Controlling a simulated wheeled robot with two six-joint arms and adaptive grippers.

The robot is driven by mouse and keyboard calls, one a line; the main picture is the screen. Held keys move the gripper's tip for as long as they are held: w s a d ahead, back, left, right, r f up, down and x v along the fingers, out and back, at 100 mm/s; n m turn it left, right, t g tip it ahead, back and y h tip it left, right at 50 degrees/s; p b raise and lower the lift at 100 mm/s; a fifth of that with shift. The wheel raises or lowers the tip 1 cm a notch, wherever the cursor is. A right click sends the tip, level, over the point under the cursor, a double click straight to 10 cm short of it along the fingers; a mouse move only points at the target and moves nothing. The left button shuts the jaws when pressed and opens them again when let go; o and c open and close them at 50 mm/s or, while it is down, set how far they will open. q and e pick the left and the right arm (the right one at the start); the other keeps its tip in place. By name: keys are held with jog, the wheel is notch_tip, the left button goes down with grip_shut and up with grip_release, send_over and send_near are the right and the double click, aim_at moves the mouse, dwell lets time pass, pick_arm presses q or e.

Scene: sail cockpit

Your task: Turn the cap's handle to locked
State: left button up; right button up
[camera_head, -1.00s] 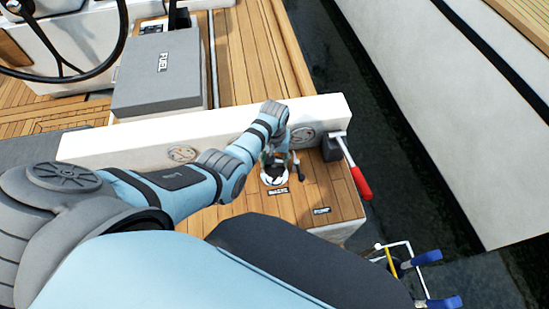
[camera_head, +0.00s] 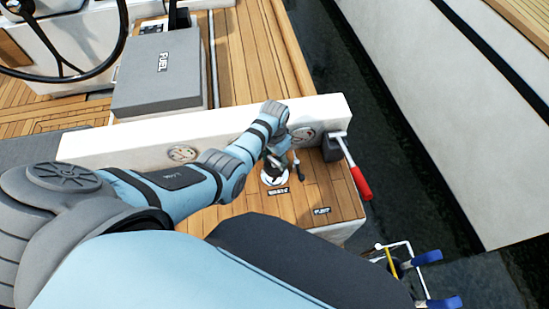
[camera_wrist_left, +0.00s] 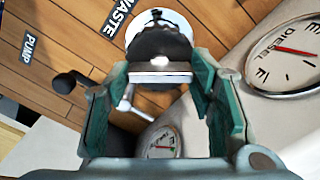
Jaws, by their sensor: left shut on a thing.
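The cap (camera_wrist_left: 158,42) is dark and round on a white deck flange (camera_head: 267,179), beside a label reading WASTE (camera_head: 278,191). The cap's handle (camera_wrist_left: 160,66) is a pale metal bar across the cap, seen in the left wrist view. My left gripper (camera_head: 274,160) is over the flange, and in the wrist view its green-padded fingers (camera_wrist_left: 160,84) stand on both sides of the handle, shut on it. In the head view my arm and gripper hide most of the cap. My right gripper is not in view.
A short black-ended lever (camera_head: 296,162) stands right beside the gripper. A red-gripped handle (camera_head: 360,180) juts out at the right edge. A white coaming with round gauges (camera_head: 303,134) rises close behind. The teak near the PUMP label (camera_head: 322,210) is clear.

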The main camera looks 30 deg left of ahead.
pick_arm(q)
jog(key=o, duration=1.2)
jog(key=shift+c, duration=0.2)
notch_tip(320, 180, up, 12)
jog(key=shift+d+f, duration=0.1)
